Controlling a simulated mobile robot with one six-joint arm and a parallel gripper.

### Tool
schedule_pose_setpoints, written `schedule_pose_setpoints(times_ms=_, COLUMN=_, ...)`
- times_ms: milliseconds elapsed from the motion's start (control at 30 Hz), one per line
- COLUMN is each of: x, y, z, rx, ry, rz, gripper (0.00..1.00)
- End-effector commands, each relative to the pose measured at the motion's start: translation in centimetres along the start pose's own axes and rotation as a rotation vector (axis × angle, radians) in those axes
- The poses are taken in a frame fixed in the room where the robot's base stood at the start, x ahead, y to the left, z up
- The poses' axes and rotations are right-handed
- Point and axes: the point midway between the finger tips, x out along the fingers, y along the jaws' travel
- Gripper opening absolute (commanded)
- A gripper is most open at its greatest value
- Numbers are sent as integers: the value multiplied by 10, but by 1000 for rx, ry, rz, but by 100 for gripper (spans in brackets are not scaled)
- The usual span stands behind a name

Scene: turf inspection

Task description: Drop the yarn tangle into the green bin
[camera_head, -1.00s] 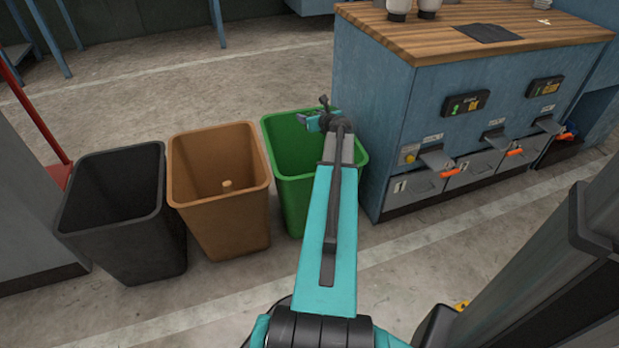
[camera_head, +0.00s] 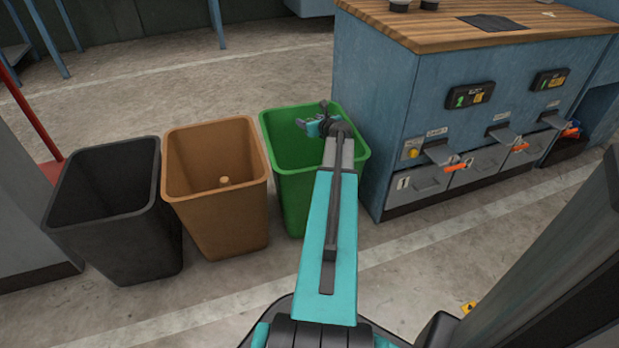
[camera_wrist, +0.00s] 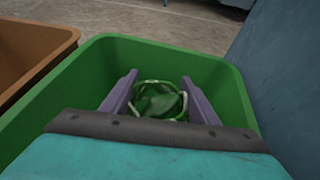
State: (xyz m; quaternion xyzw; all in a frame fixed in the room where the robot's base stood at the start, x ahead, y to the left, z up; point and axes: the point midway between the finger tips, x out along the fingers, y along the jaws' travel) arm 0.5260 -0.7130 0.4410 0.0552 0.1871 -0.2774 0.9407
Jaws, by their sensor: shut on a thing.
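The green bin (camera_head: 292,190) stands at the right end of a row of three bins. It also fills much of the wrist view (camera_wrist: 225,88). My gripper (camera_head: 305,124) is over the bin's opening in the head view. In the wrist view its two purple fingers (camera_wrist: 158,103) are shut on the yarn tangle (camera_wrist: 146,88), a loopy green and whitish thing seen against the bin's green inside. Its exact outline is hard to tell there. In the head view the tangle cannot be made out.
A brown bin (camera_head: 215,215) with a small tan piece (camera_head: 224,181) inside stands left of the green bin. A black bin (camera_head: 118,240) is farther left. A blue cabinet (camera_head: 375,120) with a wooden top (camera_head: 440,35) stands close on the right.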

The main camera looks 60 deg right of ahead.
Motion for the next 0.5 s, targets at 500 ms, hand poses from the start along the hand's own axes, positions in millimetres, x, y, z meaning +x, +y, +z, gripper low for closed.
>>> schedule_pose_setpoints(times_ms=500, x=3, y=0, z=-8, rx=0, ry=0, rz=0, gripper=33)
